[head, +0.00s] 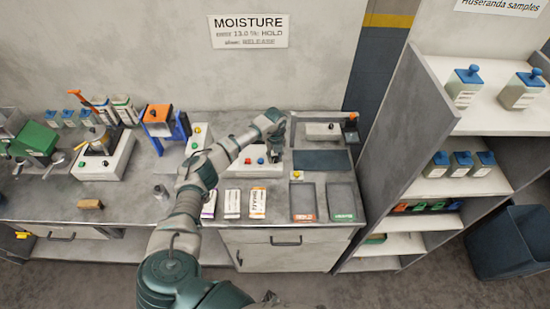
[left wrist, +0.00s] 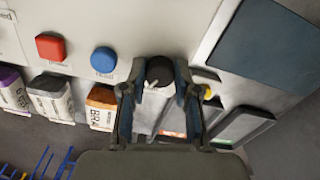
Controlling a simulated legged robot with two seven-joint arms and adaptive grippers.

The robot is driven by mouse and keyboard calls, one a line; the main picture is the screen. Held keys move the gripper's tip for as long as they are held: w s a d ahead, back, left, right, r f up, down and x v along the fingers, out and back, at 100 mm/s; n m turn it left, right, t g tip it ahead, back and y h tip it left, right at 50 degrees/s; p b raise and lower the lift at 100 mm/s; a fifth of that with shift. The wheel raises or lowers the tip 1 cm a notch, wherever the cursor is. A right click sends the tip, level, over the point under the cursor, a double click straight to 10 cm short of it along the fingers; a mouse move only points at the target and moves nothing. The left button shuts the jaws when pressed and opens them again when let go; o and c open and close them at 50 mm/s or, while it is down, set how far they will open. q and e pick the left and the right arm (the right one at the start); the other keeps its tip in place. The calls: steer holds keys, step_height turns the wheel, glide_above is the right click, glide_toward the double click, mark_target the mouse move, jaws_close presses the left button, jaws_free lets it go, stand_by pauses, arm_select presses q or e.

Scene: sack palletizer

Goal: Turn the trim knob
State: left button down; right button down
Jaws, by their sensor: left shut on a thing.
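The trim knob (left wrist: 160,70) is a round black knob on a light panel in the left wrist view. My left gripper (left wrist: 160,84) is shut on it, with one finger on each side. In the head view my left gripper (head: 276,152) reaches down to the right end of the white control box (head: 243,165), and the knob is mostly hidden behind it. The red button (left wrist: 50,47) and the blue button (left wrist: 103,60) sit to the left of the knob on the same panel. My right gripper is not in view.
Several small sample packets (head: 233,203) lie in front of the control box. Two dark trays, one with a red label (head: 304,202) and one with a green label (head: 342,203), are right of them. A dark blue pad (head: 322,160) lies behind the trays. Shelves (head: 440,185) stand at the right.

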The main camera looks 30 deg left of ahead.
mark_target(275, 157)
arm_select(q)
steer(key=shift+m, duration=0.9)
steer(key=shift+b, duration=0.3)
steer(key=c, duration=0.8)
jaws_free()
steer(key=shift+c, duration=0.2)
step_height(275, 157, up, 12)
steer(key=shift+w+f, duration=0.1)
